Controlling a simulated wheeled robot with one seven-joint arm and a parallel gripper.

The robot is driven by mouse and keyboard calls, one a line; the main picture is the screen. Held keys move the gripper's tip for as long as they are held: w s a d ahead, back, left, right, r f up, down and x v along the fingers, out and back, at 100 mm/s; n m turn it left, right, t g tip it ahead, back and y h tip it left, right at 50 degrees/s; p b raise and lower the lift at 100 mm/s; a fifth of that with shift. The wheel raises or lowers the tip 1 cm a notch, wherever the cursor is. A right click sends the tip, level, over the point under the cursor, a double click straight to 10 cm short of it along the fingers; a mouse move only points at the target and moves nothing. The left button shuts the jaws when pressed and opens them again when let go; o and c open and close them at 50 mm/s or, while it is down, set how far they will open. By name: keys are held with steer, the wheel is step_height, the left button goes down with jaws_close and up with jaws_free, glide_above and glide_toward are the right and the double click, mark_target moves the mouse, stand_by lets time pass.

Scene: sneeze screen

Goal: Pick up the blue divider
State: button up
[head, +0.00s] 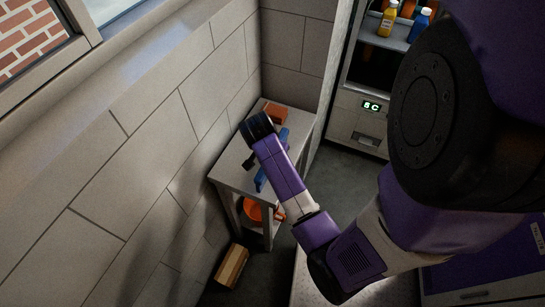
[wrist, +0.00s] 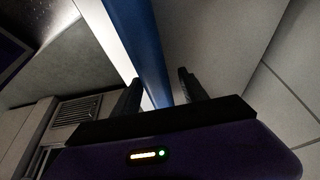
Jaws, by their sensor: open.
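The blue divider (head: 261,180) lies on the small grey table (head: 232,172) by the wall. My arm crosses over it in the head view, so its middle is hidden. In the wrist view the blue divider (wrist: 143,40) shows as a long straight bar running from the top edge down between my two fingers. My gripper (wrist: 160,90) is open, with one dark finger on each side of the bar. I cannot tell whether either finger touches it. In the head view my gripper (head: 249,161) is a small dark shape above the tabletop, mostly hidden by the arm.
A reddish-brown block (head: 275,113) sits at the table's far end. An orange round object (head: 252,210) is under the tabletop. A wooden block (head: 232,266) lies on the floor by the wall. A cooler with bottles (head: 388,20) stands behind. The tiled wall borders the table's left side.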

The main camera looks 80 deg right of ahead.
steer(key=shift+f, duration=0.15)
jaws_close()
steer(key=shift+d, duration=0.1)
step_height(320, 180, up, 20)
steer(key=p, duration=0.5)
stand_by(0.5)
